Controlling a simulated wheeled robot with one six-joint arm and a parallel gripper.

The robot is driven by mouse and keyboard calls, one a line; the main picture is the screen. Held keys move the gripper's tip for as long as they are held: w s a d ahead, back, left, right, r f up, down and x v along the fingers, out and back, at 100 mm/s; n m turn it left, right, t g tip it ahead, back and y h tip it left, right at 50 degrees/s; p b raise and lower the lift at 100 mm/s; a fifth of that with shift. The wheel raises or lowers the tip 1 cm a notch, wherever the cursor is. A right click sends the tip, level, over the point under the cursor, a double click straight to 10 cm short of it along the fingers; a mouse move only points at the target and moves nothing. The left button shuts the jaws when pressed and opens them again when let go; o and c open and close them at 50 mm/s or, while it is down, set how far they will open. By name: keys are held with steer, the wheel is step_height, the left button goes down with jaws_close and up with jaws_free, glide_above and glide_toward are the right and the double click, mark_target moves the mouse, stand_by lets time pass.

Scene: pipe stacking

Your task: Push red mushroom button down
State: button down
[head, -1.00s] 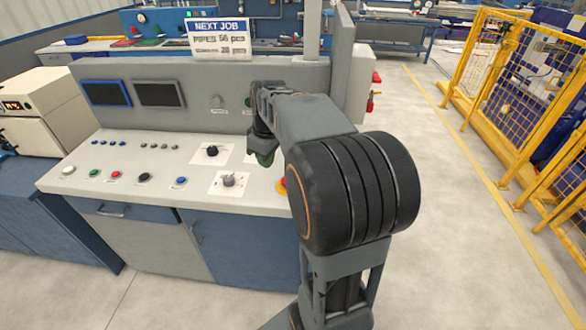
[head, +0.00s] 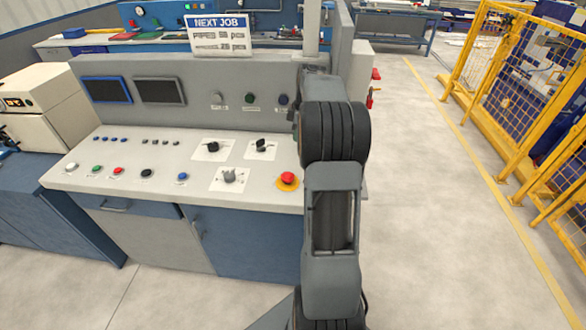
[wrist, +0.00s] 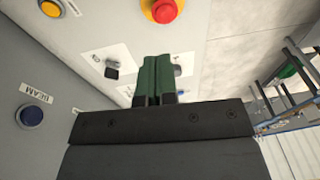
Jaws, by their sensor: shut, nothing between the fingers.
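The red mushroom button (head: 288,178) sits on a yellow round base near the right front corner of the console's desk, fully in view in the head view. In the wrist view a red mushroom button (wrist: 164,10) on a yellow base is at the top edge, partly cut off. My gripper (wrist: 158,82) shows in the wrist view with its green fingers together and nothing between them. The fingertips appear apart from the button, below it in the picture. In the head view my gripper is hidden behind my arm.
A rotary switch (head: 229,176) stands left of the button, with two more black switches behind. Coloured push buttons line the desk's left part. The upright panel (head: 190,110) rises behind the desk. Open floor and a yellow fence (head: 545,110) lie to the right.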

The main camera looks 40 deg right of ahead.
mark_target(292, 176)
steer(key=f, duration=0.4)
steer(key=a+f+p, duration=0.1)
steer(key=f, duration=0.4)
steer(key=a+f+p, duration=0.1)
steer(key=f, duration=0.3)
steer(key=shift+w+a+f, duration=0.15)
steer(key=shift+w+f, duration=0.05)
steer(key=shift+w, duration=0.15)
step_height(292, 176, down, 2)
steer(key=shift+s+f+b, duration=0.1)
steer(key=shift+b, duration=0.95)
steer(key=shift+s+a+f, duration=0.1)
steer(key=shift+s+a, duration=0.1)
step_height(292, 176, up, 15)
steer(key=d, duration=0.2)
steer(key=shift+d+p, duration=0.35)
steer(key=shift+p, duration=0.1)
